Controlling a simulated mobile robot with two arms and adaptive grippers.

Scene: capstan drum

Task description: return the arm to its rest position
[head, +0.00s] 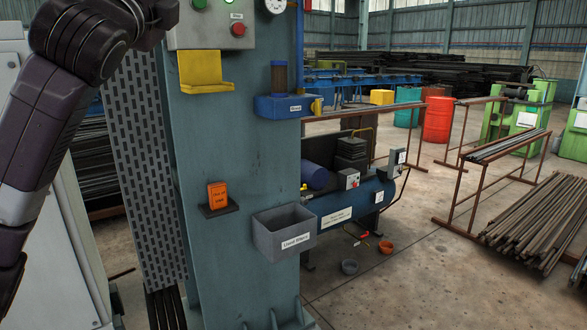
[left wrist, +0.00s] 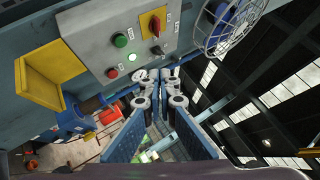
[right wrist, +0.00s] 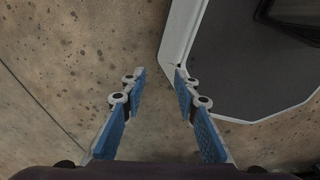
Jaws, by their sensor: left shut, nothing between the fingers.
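My left arm (head: 62,110) rises along the left edge of the head view, in front of the teal machine column; its gripper is out of that view. In the left wrist view my left gripper (left wrist: 167,78) is shut and empty, its fingertips together. It is close to a grey control box (left wrist: 115,45) with a lit green button (left wrist: 138,57), a dark green button, a red button and a switch on a yellow plate. I cannot tell the exact gap to the box. In the right wrist view my right gripper (right wrist: 160,76) is open and empty above the concrete floor.
The teal column (head: 235,150) carries a yellow holder (head: 205,75), a blue holder (head: 285,107) and a grey bin (head: 285,235). A caged fan (left wrist: 222,30) hangs near the left gripper. Dark-topped equipment (right wrist: 245,65) lies right of the right gripper. Open floor (head: 400,285) spreads to the right.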

